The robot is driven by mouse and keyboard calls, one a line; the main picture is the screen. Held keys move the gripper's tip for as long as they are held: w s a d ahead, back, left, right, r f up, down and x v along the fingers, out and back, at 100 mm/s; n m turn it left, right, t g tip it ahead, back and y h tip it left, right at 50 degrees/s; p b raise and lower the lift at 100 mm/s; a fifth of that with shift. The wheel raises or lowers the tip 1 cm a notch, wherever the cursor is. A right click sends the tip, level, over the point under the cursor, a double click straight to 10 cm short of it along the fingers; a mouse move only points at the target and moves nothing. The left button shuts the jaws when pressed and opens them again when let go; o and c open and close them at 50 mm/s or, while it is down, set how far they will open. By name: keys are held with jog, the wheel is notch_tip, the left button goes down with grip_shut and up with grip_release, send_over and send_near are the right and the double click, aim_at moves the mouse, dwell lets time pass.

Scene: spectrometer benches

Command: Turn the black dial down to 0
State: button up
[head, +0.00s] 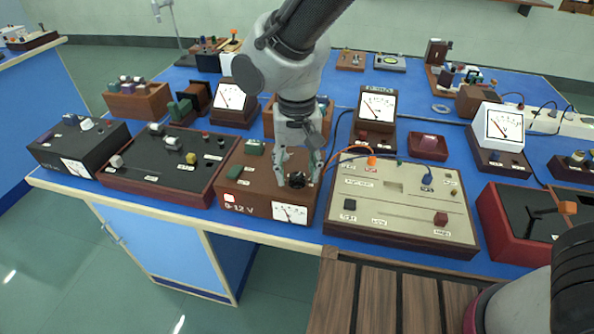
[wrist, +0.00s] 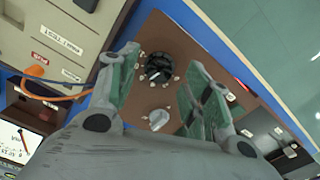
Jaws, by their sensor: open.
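The black dial (wrist: 157,67) is a round knob on the brown 0-12 V box, with a light pointer line and pale marks around it. In the head view the dial (head: 297,180) sits near the right side of the box top (head: 262,181), partly behind my gripper. My gripper (wrist: 157,80) is open, its two green-padded fingers on either side of the dial with gaps, apparently above it. In the head view my gripper (head: 297,168) points down over the box. Whether the fingertips touch the dial cannot be told. The box's front meter (head: 290,213) shows below the dial.
A beige panel (head: 401,204) with an orange plug (head: 371,161) and cable stands close at right. A dark board with knobs (head: 170,163) stands close at left. A grey knob (wrist: 158,117) is near the dial.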

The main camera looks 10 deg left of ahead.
jog(key=shift+f, duration=0.7)
jog(key=c, duration=1)
jog(key=shift+c, duration=0.2)
